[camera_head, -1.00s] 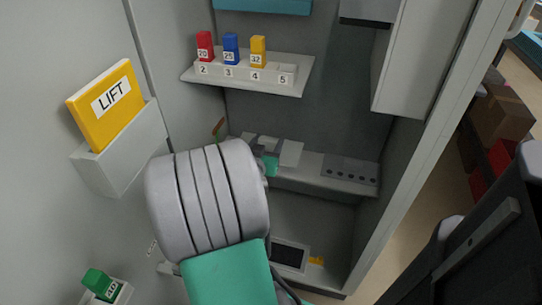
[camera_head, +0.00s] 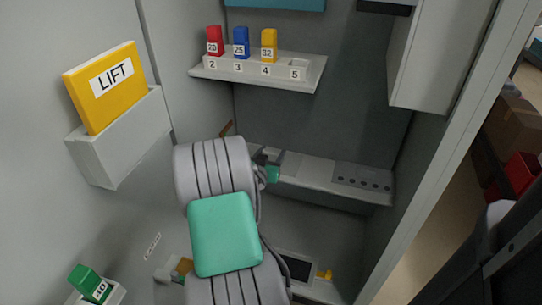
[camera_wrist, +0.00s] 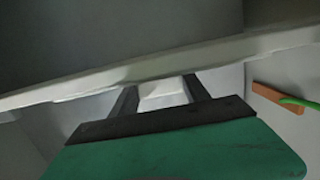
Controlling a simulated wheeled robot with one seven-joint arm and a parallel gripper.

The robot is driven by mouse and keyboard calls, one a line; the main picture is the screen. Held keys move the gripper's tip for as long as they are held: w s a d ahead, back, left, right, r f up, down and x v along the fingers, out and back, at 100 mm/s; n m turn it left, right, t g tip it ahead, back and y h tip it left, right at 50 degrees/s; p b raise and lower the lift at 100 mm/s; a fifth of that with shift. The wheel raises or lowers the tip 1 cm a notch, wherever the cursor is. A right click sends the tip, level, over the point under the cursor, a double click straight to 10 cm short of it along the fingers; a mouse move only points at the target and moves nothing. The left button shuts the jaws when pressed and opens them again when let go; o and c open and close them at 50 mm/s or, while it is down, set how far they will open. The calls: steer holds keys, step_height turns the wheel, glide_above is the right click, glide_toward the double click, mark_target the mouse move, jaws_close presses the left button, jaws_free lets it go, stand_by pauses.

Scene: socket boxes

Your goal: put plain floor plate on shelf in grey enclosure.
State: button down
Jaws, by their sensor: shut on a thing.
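My gripper (camera_head: 264,160) is at the lower shelf (camera_head: 325,176) inside the grey enclosure, partly hidden by my arm in the head view. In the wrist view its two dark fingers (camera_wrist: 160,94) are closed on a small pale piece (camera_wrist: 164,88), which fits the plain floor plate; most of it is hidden. The pale shelf edge (camera_wrist: 70,88) runs across the wrist view right at the fingertips. I cannot tell whether the plate touches the shelf.
An upper shelf (camera_head: 306,84) holds red (camera_head: 214,40), blue (camera_head: 240,42) and yellow (camera_head: 269,45) numbered blocks. A strip with dark holes (camera_head: 362,178) lies on the lower shelf's right. A LIFT holder (camera_head: 120,138) is on the left wall. An orange-brown handle (camera_wrist: 278,98) is right of my gripper.

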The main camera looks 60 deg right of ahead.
steer(key=c, duration=0.5)
jaws_free()
steer(key=shift+a+r, duration=0.15)
steer(key=shift+a, duration=0.15)
steer(key=p+v, duration=0.1)
steer(key=v, duration=1)
steer(key=shift+s+a+p, duration=0.1)
steer(key=shift+a+p, duration=0.15)
steer(key=shift+p, duration=0.1)
